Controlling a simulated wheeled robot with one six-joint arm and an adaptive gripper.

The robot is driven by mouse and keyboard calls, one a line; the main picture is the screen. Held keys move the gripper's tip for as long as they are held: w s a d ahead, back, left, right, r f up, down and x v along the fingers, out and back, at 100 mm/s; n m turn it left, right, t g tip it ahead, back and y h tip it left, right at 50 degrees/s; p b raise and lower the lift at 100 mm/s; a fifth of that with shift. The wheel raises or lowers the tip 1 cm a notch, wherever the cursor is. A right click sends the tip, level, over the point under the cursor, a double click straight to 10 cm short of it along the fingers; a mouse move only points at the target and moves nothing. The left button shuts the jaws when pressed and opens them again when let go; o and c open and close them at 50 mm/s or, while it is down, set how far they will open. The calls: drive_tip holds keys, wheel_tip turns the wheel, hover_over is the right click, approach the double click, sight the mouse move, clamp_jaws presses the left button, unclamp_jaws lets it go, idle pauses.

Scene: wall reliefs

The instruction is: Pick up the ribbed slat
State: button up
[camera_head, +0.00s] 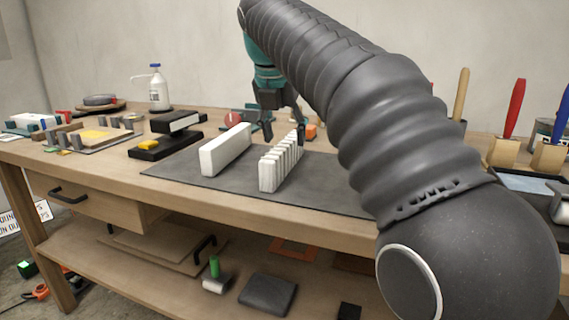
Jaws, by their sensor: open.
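The ribbed slat (272,169), a white block with a row of upright teeth, stands on a dark mat (330,187) on the wooden workbench. A smooth white block (225,150) stands just left of it, apart from it. My gripper (283,130) is behind the ribbed slat, above the back part of the mat, with dark fingers spread apart. It holds nothing that I can see. My large dark arm covers the right middle of the view and hides part of the mat and bench.
Left of the mat lie a dark block with a yellow piece (150,147) and a tray of small parts (95,136). A white pump bottle (158,88) stands at the back. Brushes in wooden holders (505,150) stand right. The mat's front strip is clear.

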sight(285, 144)
drive_tip(key=shift+b+x, duration=0.9)
drive_tip(key=shift+x, duration=2.1)
drive_tip(key=shift+a, duration=0.15)
clamp_jaws()
